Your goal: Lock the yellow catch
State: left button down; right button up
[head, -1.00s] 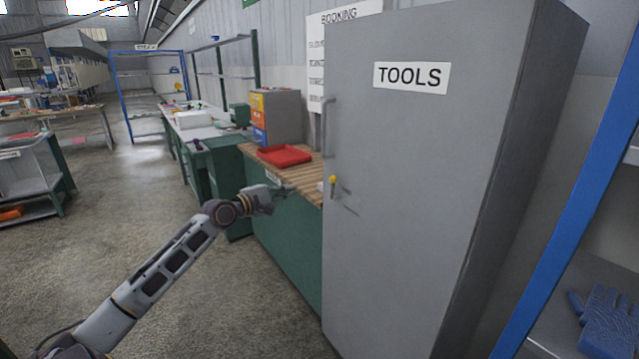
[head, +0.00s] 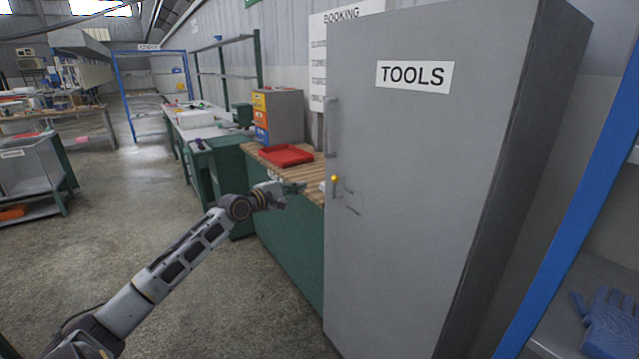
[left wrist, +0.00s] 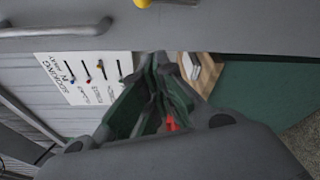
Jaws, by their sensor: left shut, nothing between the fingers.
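The yellow catch (head: 334,180) is a small knob at the left edge of the grey TOOLS cabinet door (head: 410,200), below the door's vertical handle (head: 331,128). In the left wrist view the catch (left wrist: 143,3) shows only partly, cut by the top edge. My left gripper (head: 302,187) is shut and empty, to the left of the catch and apart from it. In the left wrist view its green-grey fingers (left wrist: 163,62) meet at the tips, below the catch in the picture. Whether the catch is locked is too small to tell. My right gripper is not in view.
A green workbench (head: 283,240) with a wooden top stands left of the cabinet. It bears a red tray (head: 286,155) and a small drawer unit (head: 277,115). A blue post (head: 570,210) and blue glove (head: 608,325) are at the right.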

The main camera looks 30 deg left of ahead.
pick_arm(q)
jog(key=w+d, duration=0.4)
jog(key=w, duration=0.2)
jog(key=shift+w+d+r, duration=0.25)
jog(key=shift+d+r, duration=0.05)
jog(key=shift+d, duration=0.1)
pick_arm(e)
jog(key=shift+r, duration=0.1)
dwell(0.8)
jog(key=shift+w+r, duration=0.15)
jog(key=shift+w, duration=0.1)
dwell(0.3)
pick_arm(q)
jog(key=shift+d, duration=0.1)
